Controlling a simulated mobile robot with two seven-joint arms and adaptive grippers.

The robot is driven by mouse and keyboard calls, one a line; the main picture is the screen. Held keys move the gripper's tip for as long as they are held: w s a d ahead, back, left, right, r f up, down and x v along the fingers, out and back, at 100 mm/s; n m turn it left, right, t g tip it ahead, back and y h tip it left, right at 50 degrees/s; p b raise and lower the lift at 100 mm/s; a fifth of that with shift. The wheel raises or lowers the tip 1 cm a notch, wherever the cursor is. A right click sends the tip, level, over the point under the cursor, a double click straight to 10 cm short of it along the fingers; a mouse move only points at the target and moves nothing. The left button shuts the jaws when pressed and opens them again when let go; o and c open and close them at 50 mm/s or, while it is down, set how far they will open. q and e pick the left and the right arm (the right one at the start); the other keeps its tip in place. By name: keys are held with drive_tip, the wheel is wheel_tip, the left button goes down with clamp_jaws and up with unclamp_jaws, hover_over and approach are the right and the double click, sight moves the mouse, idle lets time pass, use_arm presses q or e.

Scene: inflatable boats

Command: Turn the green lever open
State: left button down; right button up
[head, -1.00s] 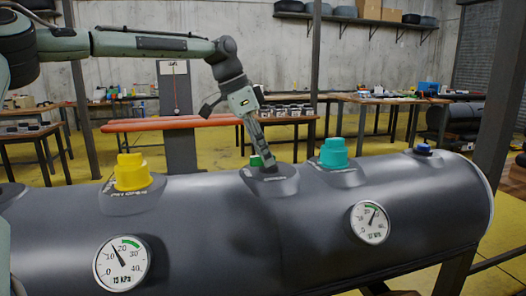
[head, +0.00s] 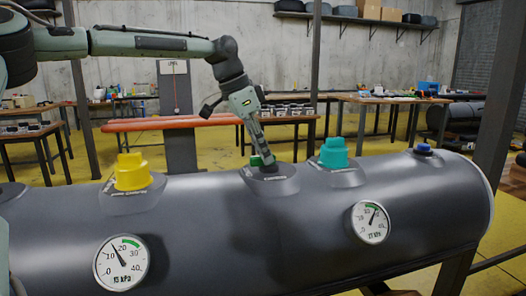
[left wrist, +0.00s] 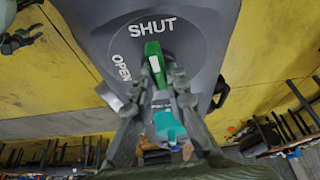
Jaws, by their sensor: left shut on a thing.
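The green lever (head: 256,160) sits on a raised pad on top of the grey inflatable tube (head: 200,225). In the left wrist view the green lever (left wrist: 153,54) points toward the word SHUT, with the word OPEN off to its left. My left gripper (head: 265,158) reaches down from above onto the lever. In the left wrist view my left gripper (left wrist: 158,80) has its fingers on either side of the lever, shut on it. The fingers hide part of the lever. My right gripper is in neither view.
A yellow valve cap (head: 132,173) stands left of the lever and a teal cap (head: 334,153) right of it. A small blue cap (head: 423,149) is farther right. Two gauges (head: 121,263) (head: 370,222) face front. An orange-topped bench (head: 150,126) stands behind the tube.

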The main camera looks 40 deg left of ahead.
use_arm(q)
drive_tip(key=n, duration=0.1)
drive_tip(key=n+y, duration=0.1)
drive_tip(key=n, duration=0.1)
drive_tip(key=shift+s+d+r+n+t, duration=0.1)
drive_tip(key=shift+d+n+t, duration=0.15)
drive_tip(key=shift+n+t, duration=0.15)
drive_tip(key=n, duration=0.1)
drive_tip(key=n+y, duration=0.1)
drive_tip(key=n, duration=0.1)
drive_tip(key=n+y, duration=0.1)
drive_tip(key=shift+d+n, duration=0.25)
drive_tip(key=shift+n, duration=0.05)
drive_tip(key=n, duration=0.1)
drive_tip(key=n+y, duration=0.1)
drive_tip(key=n, duration=0.1)
drive_tip(key=n+y, duration=0.1)
drive_tip(key=shift+d+n, duration=0.3)
drive_tip(key=shift+w+d+n+g+y, duration=0.15)
drive_tip(key=shift+n+g+y, duration=0.2)
drive_tip(key=shift+n, duration=0.7)
drive_tip(key=shift+w+n+g+y, duration=0.1)
drive_tip(key=shift+n+g+y, duration=0.2)
drive_tip(key=shift+n, duration=0.75)
drive_tip(key=c, duration=1.5)
unclamp_jaws()
drive_tip(key=shift+c, duration=0.2)
